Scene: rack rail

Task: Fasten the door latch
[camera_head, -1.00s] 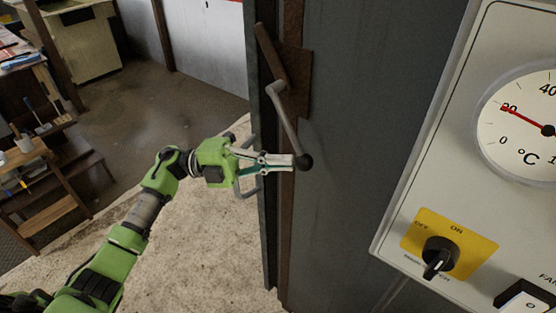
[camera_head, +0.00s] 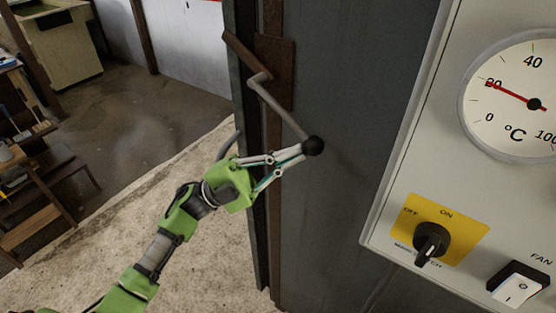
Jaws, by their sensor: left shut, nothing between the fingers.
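The door latch (camera_head: 282,104) is a bent grey-brown lever with a black ball knob (camera_head: 313,146) at its lower end. It is mounted on a rusty plate (camera_head: 277,62) at the door edge (camera_head: 247,130). The lever slants down to the right from its pivot, and a brown bar goes up to the left. My left gripper (camera_head: 301,152) is shut, with its fingertips at the left side of the knob and nothing between them. Whether they touch the knob is hard to tell. My right gripper is not in view.
A grey metal door panel (camera_head: 345,200) is right of the latch. A control box (camera_head: 400,210) with a temperature dial (camera_head: 515,95) and a black rotary switch (camera_head: 431,242) stands at the right. A curved door handle (camera_head: 229,144) is partly hidden behind my left gripper.

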